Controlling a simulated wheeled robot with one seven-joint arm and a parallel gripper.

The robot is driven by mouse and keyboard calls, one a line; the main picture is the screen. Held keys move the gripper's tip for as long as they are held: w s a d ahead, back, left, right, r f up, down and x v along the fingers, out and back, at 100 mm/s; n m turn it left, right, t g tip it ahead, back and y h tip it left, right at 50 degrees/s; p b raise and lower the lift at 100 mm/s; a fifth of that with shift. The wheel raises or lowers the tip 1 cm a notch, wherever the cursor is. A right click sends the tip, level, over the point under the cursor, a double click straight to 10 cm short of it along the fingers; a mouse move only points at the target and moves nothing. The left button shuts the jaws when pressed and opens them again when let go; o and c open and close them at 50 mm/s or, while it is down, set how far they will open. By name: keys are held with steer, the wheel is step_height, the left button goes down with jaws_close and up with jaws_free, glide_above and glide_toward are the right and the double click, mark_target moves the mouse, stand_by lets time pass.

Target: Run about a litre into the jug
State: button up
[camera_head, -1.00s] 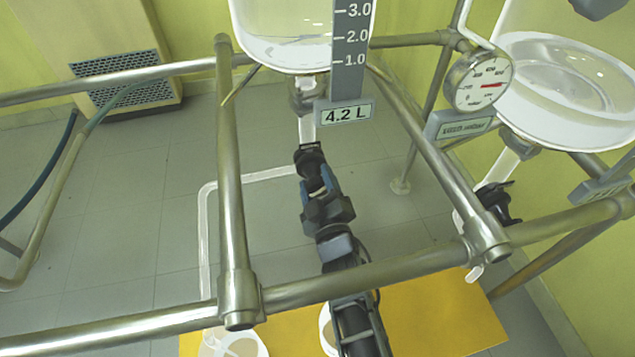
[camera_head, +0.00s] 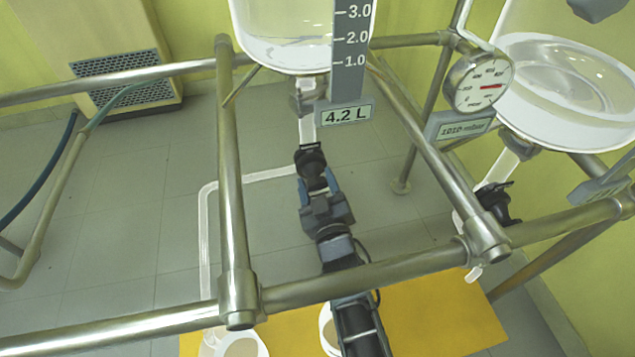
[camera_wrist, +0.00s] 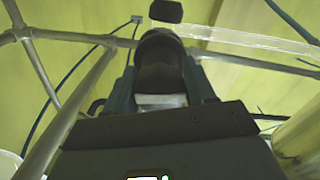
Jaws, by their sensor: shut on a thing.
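A clear glass vessel (camera_head: 285,42) hangs at the top centre with a little clear liquid in its bottom. Its scale plate (camera_head: 350,50) runs from 1.0 to 3.0 upward, and the plate below reads 4.2 L (camera_head: 347,115). A black valve knob (camera_head: 310,160) sits under its outlet. My gripper (camera_head: 318,188) is shut on this knob; the wrist view shows the knob (camera_wrist: 160,65) between the two fingers. A clear tube (camera_head: 205,240) runs from near the valve leftward and down. At the bottom edge, a white round-rimmed container (camera_head: 262,347), perhaps the jug, is cut off; its level is hidden.
Steel rails (camera_head: 230,180) frame the space around my arm. A second glass vessel (camera_head: 570,90) with its own black valve (camera_head: 493,203) stands at right. A dial gauge (camera_head: 478,80) has a plate reading 1010 mbar. A yellow surface (camera_head: 430,315) lies below.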

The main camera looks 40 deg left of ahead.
mark_target(320, 191)
steer(key=shift+m, duration=0.5)
steer(key=o, duration=1)
steer(key=p+v, duration=0.3)
steer(key=v, duration=0.3)
steer(key=shift+s+d+r+p, duration=0.1)
steer(key=shift+s+d+p, duration=0.15)
steer(key=shift+d+p, duration=0.1)
steer(key=shift+s+d, duration=0.35)
